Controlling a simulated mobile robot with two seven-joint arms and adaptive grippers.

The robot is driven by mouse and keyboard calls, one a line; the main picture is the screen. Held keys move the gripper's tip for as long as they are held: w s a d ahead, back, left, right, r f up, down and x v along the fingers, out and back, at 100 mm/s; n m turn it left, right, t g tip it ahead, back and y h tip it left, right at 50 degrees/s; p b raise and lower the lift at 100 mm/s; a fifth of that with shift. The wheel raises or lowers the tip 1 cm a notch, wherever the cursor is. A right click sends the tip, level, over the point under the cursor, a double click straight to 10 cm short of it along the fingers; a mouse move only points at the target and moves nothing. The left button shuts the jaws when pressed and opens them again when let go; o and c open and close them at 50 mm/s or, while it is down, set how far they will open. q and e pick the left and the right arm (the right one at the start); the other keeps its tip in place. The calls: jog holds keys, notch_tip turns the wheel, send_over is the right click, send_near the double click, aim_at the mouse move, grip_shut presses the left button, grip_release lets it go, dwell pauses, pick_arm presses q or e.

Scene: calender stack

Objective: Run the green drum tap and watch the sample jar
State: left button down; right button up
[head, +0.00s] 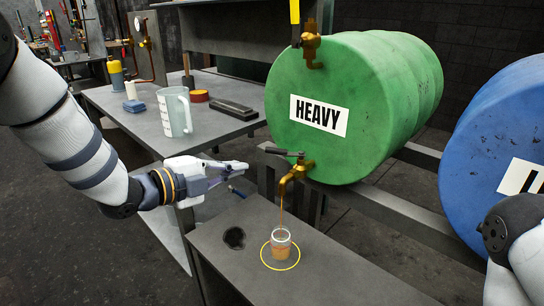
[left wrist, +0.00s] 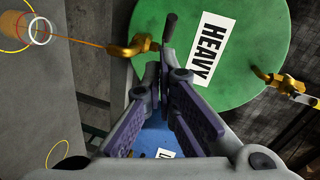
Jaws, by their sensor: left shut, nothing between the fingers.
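The green drum (head: 350,85) labelled HEAVY lies on its side in a rack. Its brass tap (head: 297,172) has a dark lever (head: 285,152), turned sideways in the head view. A thin amber stream runs from the spout into the sample jar (head: 281,243), which stands upright inside a yellow ring on the low bench and holds amber liquid in its lower part. My left gripper (head: 243,167) is shut and empty, left of the tap and apart from it. The left wrist view shows the tap (left wrist: 135,48), stream and jar (left wrist: 40,31). My right gripper is out of view.
A blue drum (head: 490,150) lies to the right. A second brass valve (head: 311,45) sits high on the green drum. A dark spot (head: 234,237) lies left of the jar on the low bench (head: 330,275). A measuring jug (head: 175,112) stands on the table (head: 130,120) behind.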

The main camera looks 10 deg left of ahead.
pick_arm(q)
jog(key=s+m+h, duration=0.1)
jog(key=s, duration=0.2)
jog(key=b, duration=0.2)
send_near(288, 154)
jog(key=w+d+f, duration=0.1)
jog(key=w+d, duration=0.1)
jog(key=d, duration=0.1)
jog(key=shift+w+a+m+h, duration=0.1)
jog(key=shift+w+m+h, duration=0.3)
jog(key=shift+w, duration=0.35)
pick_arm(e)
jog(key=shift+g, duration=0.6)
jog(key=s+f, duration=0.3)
